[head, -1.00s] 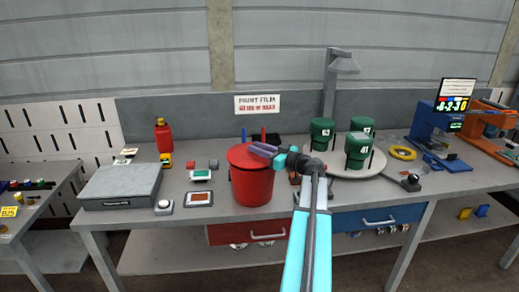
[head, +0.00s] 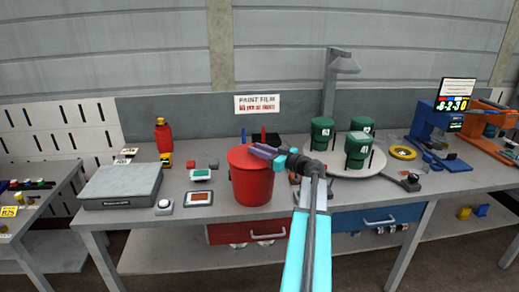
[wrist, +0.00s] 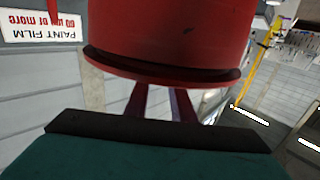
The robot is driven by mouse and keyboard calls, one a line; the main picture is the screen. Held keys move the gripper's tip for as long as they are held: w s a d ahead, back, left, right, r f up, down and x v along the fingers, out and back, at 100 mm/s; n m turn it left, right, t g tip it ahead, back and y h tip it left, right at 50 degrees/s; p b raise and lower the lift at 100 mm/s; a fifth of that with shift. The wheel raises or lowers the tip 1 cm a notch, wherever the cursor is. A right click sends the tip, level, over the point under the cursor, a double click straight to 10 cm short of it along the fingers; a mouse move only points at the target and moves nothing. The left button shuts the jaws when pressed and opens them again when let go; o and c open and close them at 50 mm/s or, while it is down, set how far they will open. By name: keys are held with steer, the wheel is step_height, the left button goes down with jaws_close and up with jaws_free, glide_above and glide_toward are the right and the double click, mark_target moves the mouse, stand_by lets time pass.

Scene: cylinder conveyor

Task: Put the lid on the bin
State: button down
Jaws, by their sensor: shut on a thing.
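The red bin (head: 252,188) stands upright on the workbench in the head view. A red lid (head: 238,156) lies across its mouth, roughly level. My gripper (head: 263,151) reaches over the lid from the right, its purple fingers shut at the lid's top. What they grip is hidden, most likely the lid's handle. In the upside-down wrist view, the bin (wrist: 165,30) is at the top, with the lid's rim (wrist: 160,73) along its edge and my fingers (wrist: 160,105) against the lid. I cannot tell whether a small gap remains between lid and bin.
Green canisters (head: 357,150) stand on a round pale tray (head: 340,170) to the right, close to my arm. A grey scale (head: 122,185), a red bottle (head: 163,135) and small devices (head: 199,198) are on the left. A blue pen (head: 243,136) stands behind the bin.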

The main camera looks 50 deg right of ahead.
steer(key=shift+f, duration=0.4)
steer(key=c, duration=1.4)
jaws_free()
steer(key=shift+c, duration=0.2)
steer(key=shift+s, duration=0.15)
steer(key=s+d+b, duration=0.1)
steer(key=s+b, duration=0.1)
steer(key=s, duration=1.1)
steer(key=shift+s+b, duration=0.25)
steer(key=shift+b, duration=0.05)
steer(key=shift+d+f, duration=0.1)
